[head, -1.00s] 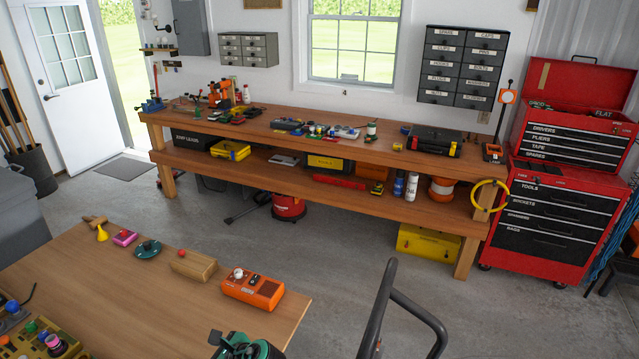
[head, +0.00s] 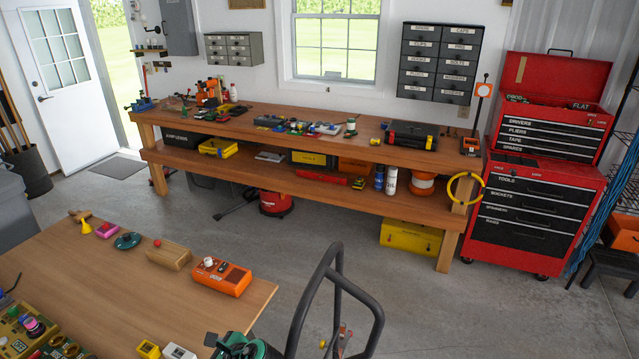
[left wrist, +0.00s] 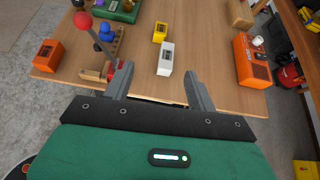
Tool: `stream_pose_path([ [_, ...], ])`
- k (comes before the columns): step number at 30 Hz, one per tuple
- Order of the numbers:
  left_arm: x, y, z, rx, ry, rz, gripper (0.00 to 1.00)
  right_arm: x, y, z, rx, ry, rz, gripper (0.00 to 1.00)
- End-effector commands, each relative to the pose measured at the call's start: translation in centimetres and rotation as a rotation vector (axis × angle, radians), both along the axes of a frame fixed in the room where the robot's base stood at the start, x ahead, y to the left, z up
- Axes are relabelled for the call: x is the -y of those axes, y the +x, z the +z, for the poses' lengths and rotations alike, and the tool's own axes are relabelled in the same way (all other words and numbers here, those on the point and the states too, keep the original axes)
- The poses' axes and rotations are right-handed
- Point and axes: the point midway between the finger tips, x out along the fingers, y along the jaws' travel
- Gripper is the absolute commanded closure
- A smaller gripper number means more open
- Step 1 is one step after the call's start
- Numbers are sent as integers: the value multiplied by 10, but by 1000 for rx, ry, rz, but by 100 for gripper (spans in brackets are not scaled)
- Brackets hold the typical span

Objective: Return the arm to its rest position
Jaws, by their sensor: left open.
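My left gripper (left wrist: 158,70) is open and empty in the left wrist view. Its two grey fingers are spread apart over the near edge of the wooden table (left wrist: 210,45). A white block (left wrist: 165,60) lies on the table just beyond the gap between the fingers, apart from them. A yellow block (left wrist: 160,32) lies behind it. In the head view, a green and dark part at the bottom edge, beside the table corner, appears to be my left arm; its fingers cannot be made out there. My right gripper shows in neither view.
An orange box (head: 221,276) sits near the table's right corner. A black tubular handle (head: 335,285) stands right of the table. The long workbench (head: 290,190) and red tool chest (head: 535,210) stand behind. Concrete floor (head: 290,242) is clear between table and workbench.

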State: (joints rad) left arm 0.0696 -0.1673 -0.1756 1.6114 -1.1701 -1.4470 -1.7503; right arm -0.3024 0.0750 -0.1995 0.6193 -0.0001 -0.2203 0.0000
Motion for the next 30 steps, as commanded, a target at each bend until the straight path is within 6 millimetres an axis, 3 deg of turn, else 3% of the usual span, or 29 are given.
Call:
stream_pose_path([
  [14, -16, -63, -26, 271, -341, 246, 43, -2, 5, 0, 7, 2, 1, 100],
  [22, -15, -135, -31, 536, -722, 586, 43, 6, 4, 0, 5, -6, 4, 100],
  [30, 6, -203, -11, 707, -1070, 985, 43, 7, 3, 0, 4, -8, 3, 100],
])
